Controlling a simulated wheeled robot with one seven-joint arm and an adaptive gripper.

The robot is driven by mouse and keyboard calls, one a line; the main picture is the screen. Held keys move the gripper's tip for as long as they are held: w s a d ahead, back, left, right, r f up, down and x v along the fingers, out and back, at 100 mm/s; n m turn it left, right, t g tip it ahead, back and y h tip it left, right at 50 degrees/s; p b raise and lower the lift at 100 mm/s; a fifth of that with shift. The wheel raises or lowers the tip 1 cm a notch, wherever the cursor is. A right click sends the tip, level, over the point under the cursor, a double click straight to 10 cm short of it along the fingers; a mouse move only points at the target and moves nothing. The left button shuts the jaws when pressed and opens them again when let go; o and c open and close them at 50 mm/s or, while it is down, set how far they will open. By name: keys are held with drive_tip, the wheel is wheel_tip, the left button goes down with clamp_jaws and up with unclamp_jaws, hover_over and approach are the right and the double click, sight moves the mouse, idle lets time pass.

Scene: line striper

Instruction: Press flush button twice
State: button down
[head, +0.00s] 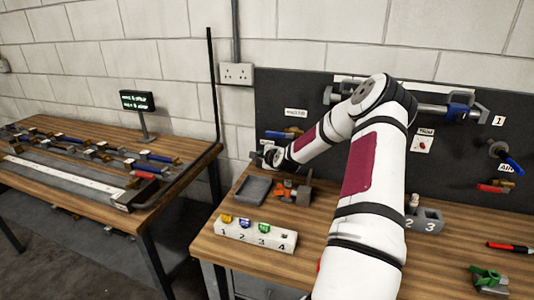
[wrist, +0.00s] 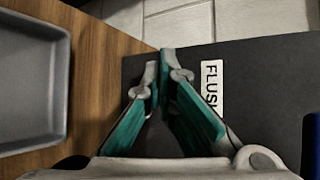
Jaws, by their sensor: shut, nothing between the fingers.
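The white FLUSH label (wrist: 212,90) is on the dark panel (wrist: 255,75), just right of my gripper (wrist: 159,62) in the wrist view. My gripper's two fingertips are together and hold nothing. The flush button itself cannot be made out; my fingers may hide it. In the head view my gripper (head: 270,157) is small, at the left end of the panel above the bench's back edge. A small white label (head: 295,112) is above it there, too small to read.
A grey tray (wrist: 30,85) lies on the wooden bench below the gripper; it also shows in the head view (head: 254,190). An orange-and-grey fixture (head: 290,192) stands beside it. A white numbered block (head: 255,235) is nearer. A blue-handled part (head: 280,134) is on the panel nearby.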

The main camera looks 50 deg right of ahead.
drive_tip(key=shift+s+a, duration=0.15)
drive_tip(key=shift+a, duration=0.15)
drive_tip(key=shift+s+a+p, duration=0.35)
drive_tip(key=shift+a+p, duration=0.15)
drive_tip(key=shift+a, duration=0.3)
drive_tip(key=shift+s+a+p, duration=0.3)
drive_tip(key=shift+a+p, duration=0.25)
drive_tip(key=shift+a, duration=0.2)
drive_tip(key=shift+s+a+p, duration=0.35)
drive_tip(key=shift+a+p, duration=0.15)
drive_tip(key=shift+a, duration=0.3)
